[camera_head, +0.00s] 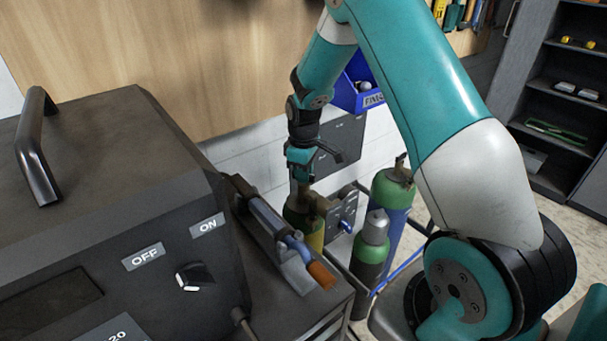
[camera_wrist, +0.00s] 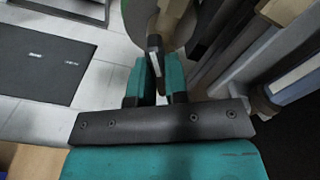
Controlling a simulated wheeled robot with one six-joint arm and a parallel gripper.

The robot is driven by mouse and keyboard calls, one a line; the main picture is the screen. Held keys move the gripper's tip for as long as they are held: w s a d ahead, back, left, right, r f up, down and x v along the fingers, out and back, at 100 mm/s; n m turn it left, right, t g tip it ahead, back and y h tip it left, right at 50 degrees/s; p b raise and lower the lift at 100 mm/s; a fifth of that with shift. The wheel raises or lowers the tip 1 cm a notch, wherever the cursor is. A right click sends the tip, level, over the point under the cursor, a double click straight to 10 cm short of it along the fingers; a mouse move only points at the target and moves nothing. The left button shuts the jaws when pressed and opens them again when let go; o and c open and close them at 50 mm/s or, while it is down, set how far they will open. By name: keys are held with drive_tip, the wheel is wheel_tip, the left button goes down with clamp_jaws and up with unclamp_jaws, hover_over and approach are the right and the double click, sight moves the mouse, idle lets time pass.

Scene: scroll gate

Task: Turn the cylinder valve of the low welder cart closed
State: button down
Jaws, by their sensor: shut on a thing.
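My gripper (camera_head: 299,184) points down over a yellow cylinder with a green shoulder (camera_head: 310,232) behind the dark welder cart. In the wrist view my gripper (camera_wrist: 158,82) has its two teal fingers close on either side of a thin dark valve handle (camera_wrist: 154,50). It is shut on this handle. The cylinder's rounded top (camera_wrist: 192,18) shows just beyond the fingers. In the head view the handle itself is hidden by my gripper and too small to tell, so its turn angle cannot be read.
A welder box (camera_head: 110,200) with a black knob (camera_head: 194,277) fills the left. A blue tool with an orange end (camera_head: 322,275) lies beside it. A green cylinder with a grey cap (camera_head: 371,252) and a blue cylinder (camera_head: 395,218) stand close right. A blue bin (camera_head: 350,95) hangs behind.

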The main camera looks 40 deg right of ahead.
drive_tip(key=m+b, duration=0.1)
drive_tip(key=m, duration=1.2)
drive_tip(key=shift+w+m+b, duration=0.1)
drive_tip(key=shift+m+b, duration=0.2)
drive_tip(key=shift+m, duration=0.1)
drive_tip(key=m, duration=1)
drive_tip(key=shift+r+b, duration=0.1)
drive_tip(key=shift+b, duration=0.2)
drive_tip(key=c, duration=1.1)
unclamp_jaws()
wheel_tip(320, 180, up, 17)
drive_tip(key=shift+r+b, duration=0.15)
drive_tip(key=shift+b, duration=1.1)
